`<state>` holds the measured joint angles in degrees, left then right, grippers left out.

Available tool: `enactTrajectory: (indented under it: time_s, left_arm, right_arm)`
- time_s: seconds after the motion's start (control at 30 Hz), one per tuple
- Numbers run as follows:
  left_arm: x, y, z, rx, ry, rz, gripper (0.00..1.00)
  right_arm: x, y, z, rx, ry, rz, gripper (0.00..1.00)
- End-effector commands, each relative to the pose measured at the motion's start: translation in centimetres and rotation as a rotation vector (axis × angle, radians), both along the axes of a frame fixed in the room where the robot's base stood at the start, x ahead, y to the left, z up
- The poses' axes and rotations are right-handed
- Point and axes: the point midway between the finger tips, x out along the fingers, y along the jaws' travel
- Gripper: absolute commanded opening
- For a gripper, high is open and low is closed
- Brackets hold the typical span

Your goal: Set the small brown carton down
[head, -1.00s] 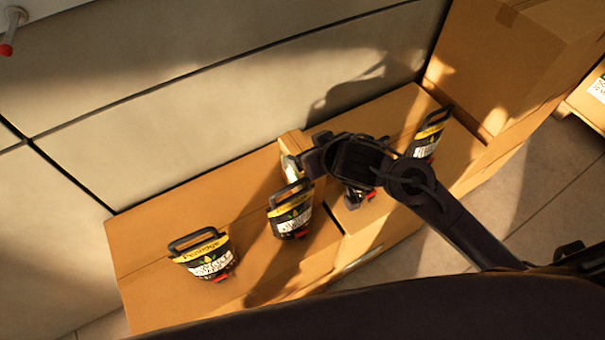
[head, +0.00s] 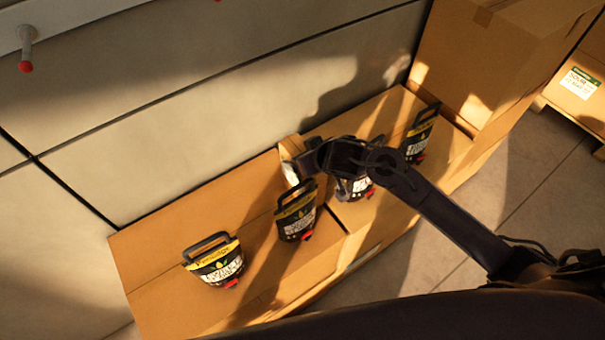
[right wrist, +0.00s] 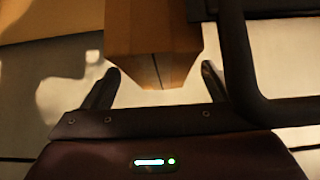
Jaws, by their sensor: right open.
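The small brown carton (head: 289,147) stands on the large cardboard boxes near the pale wall in the head view, partly hidden by my right gripper (head: 305,163). In the right wrist view the carton (right wrist: 153,40) is ahead, centred between the fingertips of my right gripper (right wrist: 160,82). The fingers are apart, with visible gaps on both sides of the carton's near end. Its underside is hidden, so its contact with the box top cannot be seen fully. My left gripper is in neither view.
Several black-and-yellow handled containers stand on the box tops, including one at the left (head: 214,264), one close to my gripper (head: 296,214) and one at the right (head: 420,135). A taller cardboard box (head: 490,60) stands at the right end. The pale wall (head: 240,100) runs behind.

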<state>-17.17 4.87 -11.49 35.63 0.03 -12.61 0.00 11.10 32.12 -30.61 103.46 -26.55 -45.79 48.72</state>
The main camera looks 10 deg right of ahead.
Motion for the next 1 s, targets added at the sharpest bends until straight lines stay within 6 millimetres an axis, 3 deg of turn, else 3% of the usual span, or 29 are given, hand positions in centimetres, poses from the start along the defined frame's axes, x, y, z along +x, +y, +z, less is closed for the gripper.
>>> enactTrajectory:
  time_s: [0.17,0.8,1.0]
  left_arm:
    - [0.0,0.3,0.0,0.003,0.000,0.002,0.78]
    - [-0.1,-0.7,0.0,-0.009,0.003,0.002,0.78]
    - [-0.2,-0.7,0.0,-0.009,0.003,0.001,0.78]
  right_arm:
    - [0.0,0.0,0.0,0.000,0.000,0.000,0.82]
    - [0.0,0.0,0.0,0.000,0.001,0.000,0.00]
    - [0.2,0.0,0.4,0.004,-0.007,-0.001,0.00]
